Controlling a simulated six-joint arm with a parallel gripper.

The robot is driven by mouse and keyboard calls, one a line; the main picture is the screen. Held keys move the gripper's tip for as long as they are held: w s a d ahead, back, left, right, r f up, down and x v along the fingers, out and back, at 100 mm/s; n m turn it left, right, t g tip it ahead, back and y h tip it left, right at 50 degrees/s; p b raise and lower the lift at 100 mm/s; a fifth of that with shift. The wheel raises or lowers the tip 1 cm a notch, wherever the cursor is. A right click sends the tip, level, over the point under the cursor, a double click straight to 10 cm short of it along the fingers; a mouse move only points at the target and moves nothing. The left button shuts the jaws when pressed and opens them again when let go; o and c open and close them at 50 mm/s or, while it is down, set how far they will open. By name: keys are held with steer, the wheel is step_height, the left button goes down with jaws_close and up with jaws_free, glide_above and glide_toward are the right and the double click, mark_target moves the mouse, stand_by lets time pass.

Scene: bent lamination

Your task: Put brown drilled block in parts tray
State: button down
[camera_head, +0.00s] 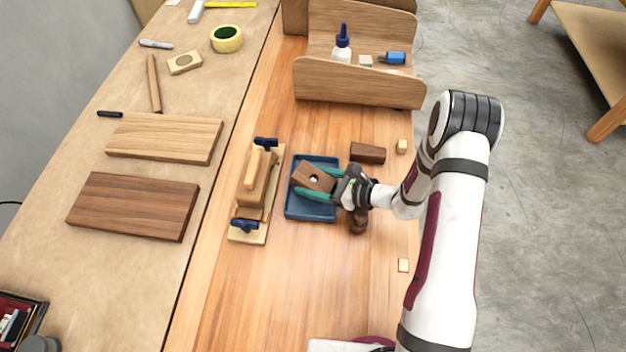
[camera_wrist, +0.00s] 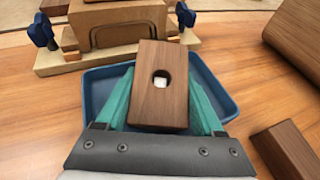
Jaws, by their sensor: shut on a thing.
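The brown drilled block (camera_head: 311,176) is held between the green fingers of my gripper (camera_head: 316,183), over the blue parts tray (camera_head: 308,215). In the wrist view the block (camera_wrist: 160,105) sits between both fingers, its round hole facing the camera with a small pale patch showing through it. My gripper (camera_wrist: 163,100) is shut on the block's sides. The tray's rim (camera_wrist: 95,88) shows behind and beside the fingers. I cannot tell how high the block is above the tray floor.
A wooden clamping jig (camera_head: 250,225) with blue knobs stands left of the tray. A dark brown block (camera_head: 368,153) lies to the right, and another brown piece (camera_head: 358,220) is partly hidden by my wrist. A wooden rack (camera_head: 345,85) stands behind.

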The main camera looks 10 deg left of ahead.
jaws_free()
steer(key=shift+s+f, duration=0.15)
steer(key=shift+d, duration=0.1)
